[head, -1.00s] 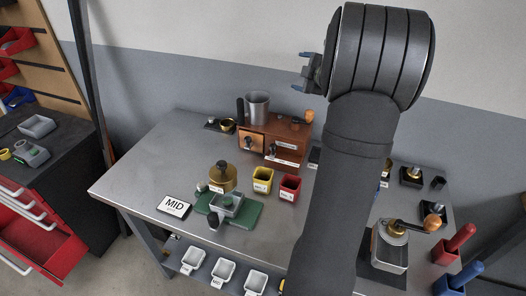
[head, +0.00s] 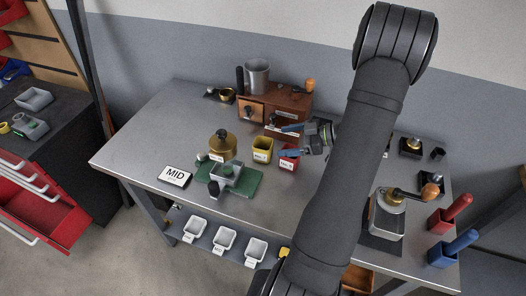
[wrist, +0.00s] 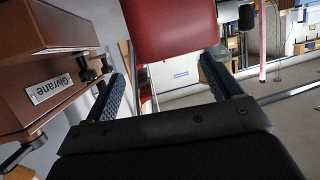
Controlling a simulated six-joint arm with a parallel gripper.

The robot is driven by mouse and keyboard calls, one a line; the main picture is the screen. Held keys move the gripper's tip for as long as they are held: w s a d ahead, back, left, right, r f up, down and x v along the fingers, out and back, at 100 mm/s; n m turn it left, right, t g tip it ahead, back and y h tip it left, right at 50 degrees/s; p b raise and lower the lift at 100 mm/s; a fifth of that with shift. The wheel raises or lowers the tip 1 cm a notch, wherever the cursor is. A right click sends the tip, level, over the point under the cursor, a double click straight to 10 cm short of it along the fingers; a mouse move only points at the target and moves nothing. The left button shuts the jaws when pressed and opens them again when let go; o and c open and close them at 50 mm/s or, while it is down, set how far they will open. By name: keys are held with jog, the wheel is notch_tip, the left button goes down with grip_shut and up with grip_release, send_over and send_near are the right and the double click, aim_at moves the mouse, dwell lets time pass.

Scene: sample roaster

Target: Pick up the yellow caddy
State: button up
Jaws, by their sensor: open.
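The yellow caddy (head: 262,150) stands upright on the grey metal table, left of the red caddy (head: 288,161) and right of a brass canister. My gripper (head: 283,141) is open and empty, to the right of the yellow caddy and over or just behind the red one, its blue-tipped fingers pointing left. In the wrist view my gripper (wrist: 162,68) shows its two dark fingers apart, with a red surface, likely the red caddy, just past them. I cannot make out the yellow caddy in the wrist view.
A grinder (head: 388,215) stands at right.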

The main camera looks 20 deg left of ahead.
aim_at(255, 145)
jog(key=shift+x, duration=3.1)
jog(key=c, duration=1.2)
